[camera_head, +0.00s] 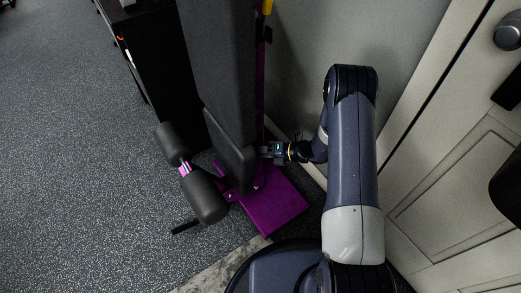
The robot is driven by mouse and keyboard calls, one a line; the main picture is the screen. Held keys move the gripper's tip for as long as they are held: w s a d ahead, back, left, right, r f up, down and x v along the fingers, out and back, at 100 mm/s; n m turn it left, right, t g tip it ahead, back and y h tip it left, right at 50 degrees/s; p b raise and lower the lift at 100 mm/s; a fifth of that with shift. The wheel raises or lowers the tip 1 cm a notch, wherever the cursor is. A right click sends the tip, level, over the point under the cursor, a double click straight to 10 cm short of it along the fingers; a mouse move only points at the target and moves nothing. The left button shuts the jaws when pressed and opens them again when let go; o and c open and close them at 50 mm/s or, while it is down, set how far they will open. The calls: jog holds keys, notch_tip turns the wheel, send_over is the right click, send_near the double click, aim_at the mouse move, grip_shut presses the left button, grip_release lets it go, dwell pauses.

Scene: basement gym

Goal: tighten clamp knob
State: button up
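A gym bench with a purple frame (272,207) stands at the centre, its long black pad (222,60) upright. A shorter dark seat pad (231,152) sits low in front of it. My gripper (264,151) reaches left to the purple upright just behind the seat pad. Its fingertips are small and partly lost against the frame, so I cannot tell whether they are open, shut or touching anything. I cannot make out a clamp knob; one at the fingertips may be hidden by the pad or the gripper.
Two foam rollers (205,197) stick out at the bench's lower left. A black cabinet (160,60) stands behind it on the left. A grey wall (345,35) and a panelled door (455,185) close in on the right. The speckled floor (80,180) at the left is clear.

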jog(key=o, duration=1)
jog(key=shift+d, duration=0.1)
